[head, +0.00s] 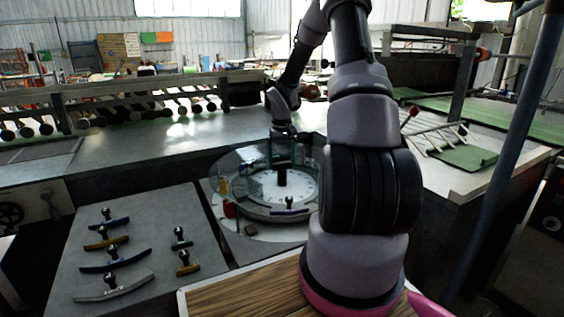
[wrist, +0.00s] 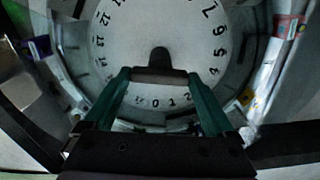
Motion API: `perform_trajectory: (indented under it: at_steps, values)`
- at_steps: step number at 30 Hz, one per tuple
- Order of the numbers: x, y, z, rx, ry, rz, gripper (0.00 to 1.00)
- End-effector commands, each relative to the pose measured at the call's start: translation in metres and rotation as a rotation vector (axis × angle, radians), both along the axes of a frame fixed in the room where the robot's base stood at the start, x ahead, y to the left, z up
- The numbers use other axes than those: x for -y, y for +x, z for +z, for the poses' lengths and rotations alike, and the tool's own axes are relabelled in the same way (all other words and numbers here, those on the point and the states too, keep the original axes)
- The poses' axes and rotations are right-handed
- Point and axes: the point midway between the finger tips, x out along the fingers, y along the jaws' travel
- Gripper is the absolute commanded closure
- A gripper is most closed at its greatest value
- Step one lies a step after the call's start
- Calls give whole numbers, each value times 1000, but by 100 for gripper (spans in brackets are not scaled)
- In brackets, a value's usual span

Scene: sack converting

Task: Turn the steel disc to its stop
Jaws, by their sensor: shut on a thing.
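The steel disc (head: 306,190) is pale and round and lies in the round well of the bench. The wrist view shows its face (wrist: 130,35) with black numbers around the rim. A dark upright handle (head: 282,177) stands at its middle; it also shows in the wrist view (wrist: 159,58). My gripper (head: 282,160) reaches down over the disc from above. In the wrist view, its two green fingers (wrist: 160,76) are shut on the dark handle, one on each side. The fingers and the gripper body hide part of the near rim and its numbers.
A purple-based handle piece (head: 289,210) is at the disc's near edge. Small coloured items, one red (head: 229,209), stand around the well. A grey panel (head: 150,255) at left holds several knobbed curved pieces. A wire rack (head: 440,130) stands at right.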

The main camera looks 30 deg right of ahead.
Motion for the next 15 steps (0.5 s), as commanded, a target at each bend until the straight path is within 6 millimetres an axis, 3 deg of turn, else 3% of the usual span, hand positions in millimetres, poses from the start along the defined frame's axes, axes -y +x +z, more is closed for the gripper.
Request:
perform_trajectory:
  at_steps: [15]
  values:
    - [0,0,0,0,-1,-259,100]
